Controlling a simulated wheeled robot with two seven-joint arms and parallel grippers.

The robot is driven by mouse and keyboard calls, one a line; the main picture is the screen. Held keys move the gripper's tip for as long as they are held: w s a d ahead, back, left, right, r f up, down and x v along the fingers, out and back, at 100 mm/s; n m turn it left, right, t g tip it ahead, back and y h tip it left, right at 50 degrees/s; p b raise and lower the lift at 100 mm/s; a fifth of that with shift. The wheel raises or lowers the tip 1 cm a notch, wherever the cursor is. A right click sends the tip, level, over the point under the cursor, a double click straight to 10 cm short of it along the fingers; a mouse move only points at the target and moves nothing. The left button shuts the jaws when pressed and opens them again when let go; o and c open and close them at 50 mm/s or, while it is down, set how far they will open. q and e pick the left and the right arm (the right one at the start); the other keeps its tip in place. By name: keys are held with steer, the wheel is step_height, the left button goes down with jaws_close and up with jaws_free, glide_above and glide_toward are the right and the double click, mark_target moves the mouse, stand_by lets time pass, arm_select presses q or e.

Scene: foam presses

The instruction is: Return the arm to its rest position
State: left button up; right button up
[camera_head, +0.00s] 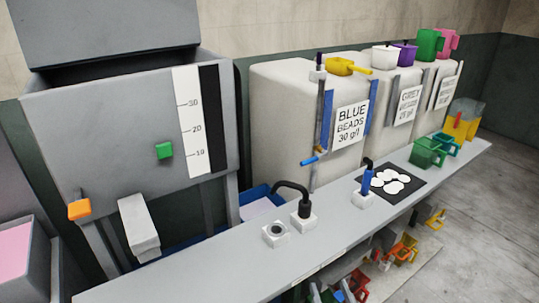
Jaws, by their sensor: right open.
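My right gripper (331,292) shows only in small part at the bottom edge of the head view, low in front of the long grey counter (225,270). Its fingers are apart, and I see nothing held between them. Coloured items lie behind and around it, so its outline is hard to make out. The rest of my right arm is out of the picture. My left gripper is not in view.
A grey press (110,130) with a scale stands left. Bead bins (285,115) with scoops and jugs on top stand behind the counter. White blocks (276,234), a black mat (407,191) and green jugs (427,152) are on it. Open floor (475,225) lies right.

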steer(key=s+d+f+m+g+h, duration=0.1)
steer(key=s+d+f+m+g, duration=0.4)
steer(key=f, duration=0.9)
steer(key=s+f+m+g, duration=0.1)
steer(key=s+f+m, duration=0.35)
steer(key=f, duration=0.85)
steer(key=s+d+f+m+g+h, duration=0.1)
steer(key=s+d+f+m+g, duration=0.2)
steer(key=f+m, duration=0.75)
steer(key=s+f+m+g, duration=0.2)
steer(key=s+f+m, duration=0.2)
steer(key=s+f, duration=0.3)
steer(key=s+d+f+m+g, duration=0.1)
steer(key=s+f+m, duration=0.4)
steer(key=s, duration=0.9)
steer(key=s+d+f+m+g, duration=0.1)
steer(key=s+f+m+g, duration=0.3)
steer(key=s+f, duration=0.5)
steer(key=s+m, duration=0.1)
steer(key=s, duration=0.1)
steer(key=shift+s+d, duration=0.25)
steer(key=shift+s, duration=0.05)
